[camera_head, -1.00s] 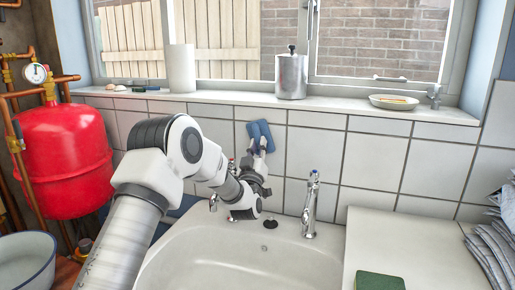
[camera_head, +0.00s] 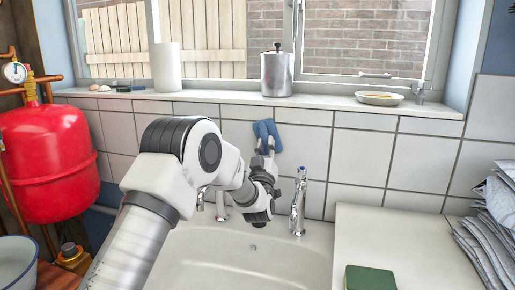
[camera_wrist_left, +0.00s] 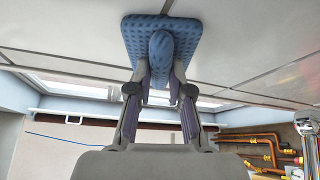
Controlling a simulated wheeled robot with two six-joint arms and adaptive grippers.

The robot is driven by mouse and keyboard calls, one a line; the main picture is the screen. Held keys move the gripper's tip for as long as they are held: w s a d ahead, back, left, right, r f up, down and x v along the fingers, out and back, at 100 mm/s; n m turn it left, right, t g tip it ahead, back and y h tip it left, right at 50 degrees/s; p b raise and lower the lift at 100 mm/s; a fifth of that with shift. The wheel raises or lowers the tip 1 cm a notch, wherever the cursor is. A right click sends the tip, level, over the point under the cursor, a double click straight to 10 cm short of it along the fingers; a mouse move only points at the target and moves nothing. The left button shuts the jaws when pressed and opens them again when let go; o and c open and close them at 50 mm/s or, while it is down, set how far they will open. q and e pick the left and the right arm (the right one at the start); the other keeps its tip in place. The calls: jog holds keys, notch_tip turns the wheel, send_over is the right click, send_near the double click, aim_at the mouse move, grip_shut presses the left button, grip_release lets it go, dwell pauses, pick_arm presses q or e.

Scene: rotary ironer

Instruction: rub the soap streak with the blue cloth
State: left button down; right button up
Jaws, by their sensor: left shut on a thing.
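The blue cloth (camera_head: 267,133) is pressed flat against, or very close to, the white wall tiles above the sink. My left gripper (camera_head: 265,150) is shut on it. In the left wrist view the cloth (camera_wrist_left: 160,42) is a dimpled blue pad with a bunched middle, held between the two fingertips of my left gripper (camera_wrist_left: 160,78). I cannot make out a soap streak on the tiles; the cloth or gripper may hide it. My right gripper is not in view.
The sink (camera_head: 225,265) with a chrome tap (camera_head: 299,200) lies below my left arm. The sill (camera_head: 340,104) above holds a metal canister (camera_head: 277,73), a paper roll (camera_head: 166,67) and a dish (camera_head: 379,98). A green sponge (camera_head: 370,278) and folded cloths (camera_head: 490,225) are at the right.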

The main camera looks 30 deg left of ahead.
aim_at(256, 135)
pick_arm(q)
jog(key=shift+w+d+b, duration=0.2)
jog(key=shift+w+d, duration=0.05)
jog(key=shift+d, duration=0.7)
jog(key=shift+w+d+b, duration=0.15)
jog(key=shift+w+d, duration=0.05)
jog(key=shift+d, duration=0.7)
jog(key=shift+a, duration=0.15)
jog(key=shift+r+b, duration=0.1)
jog(key=shift+b, duration=0.2)
jog(key=shift+r, duration=0.1)
jog(key=shift+a+r, duration=0.15)
jog(key=shift+a, duration=0.15)
jog(key=shift+s+a+r, duration=0.1)
jog(key=shift+a+r, duration=0.05)
jog(key=shift+a, duration=0.25)
jog(key=shift+s+a+f+b, duration=0.1)
jog(key=shift+s+a+b, duration=0.15)
jog(key=shift+a, duration=0.65)
jog(key=shift+s+a+f+b, duration=0.1)
jog(key=shift+s+a+b, duration=0.1)
jog(key=shift+a, duration=0.7)
jog(key=shift+s+a+f+b, duration=0.1)
jog(key=shift+s+a+b, duration=0.15)
jog(key=shift+a, duration=0.65)
jog(key=a, duration=0.3)
jog(key=shift+s+f, duration=0.15)
jog(key=shift+s, duration=0.25)
